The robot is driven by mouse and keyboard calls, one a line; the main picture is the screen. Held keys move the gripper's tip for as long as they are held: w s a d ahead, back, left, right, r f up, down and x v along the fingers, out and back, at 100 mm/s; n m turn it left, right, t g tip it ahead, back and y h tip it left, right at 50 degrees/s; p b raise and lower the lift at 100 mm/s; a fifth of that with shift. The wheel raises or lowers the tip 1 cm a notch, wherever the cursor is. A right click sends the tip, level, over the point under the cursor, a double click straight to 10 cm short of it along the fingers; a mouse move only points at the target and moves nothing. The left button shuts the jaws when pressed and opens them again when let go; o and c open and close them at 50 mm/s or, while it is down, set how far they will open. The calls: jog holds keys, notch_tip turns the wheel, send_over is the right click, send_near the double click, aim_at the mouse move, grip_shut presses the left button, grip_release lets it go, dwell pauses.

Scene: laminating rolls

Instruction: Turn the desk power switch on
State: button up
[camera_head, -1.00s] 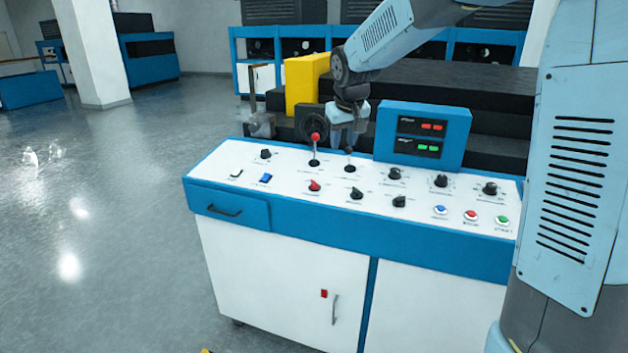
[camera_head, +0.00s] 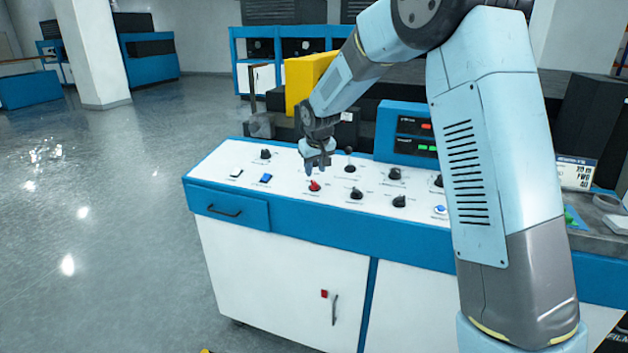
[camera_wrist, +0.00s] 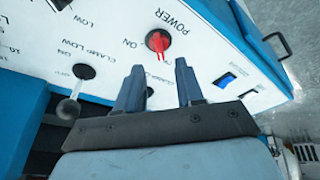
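The power switch is a red rotary knob (camera_head: 314,186) on the white desk top, in the front row of controls. In the wrist view the red knob (camera_wrist: 158,41) sits beside the printed word POWER, with an ON mark on its left. Its setting is hard to read. My gripper (camera_head: 316,170) is just above and behind the knob, pointing down. In the wrist view my gripper (camera_wrist: 160,65) has its two fingers apart with nothing between them, and the knob lies just beyond their tips, apparently not touched.
A lever (camera_wrist: 70,107) stands left of my fingers in the wrist view. A blue rocker switch (camera_head: 266,178) and black knobs (camera_head: 356,193) flank the red knob. A blue display box (camera_head: 402,130) stands behind. The red-topped lever is hidden behind my gripper.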

aim_at(314, 181)
jog(key=shift+x, duration=3)
jog(key=shift+c, duration=0.3)
jog(key=shift+a, duration=0.1)
grip_shut()
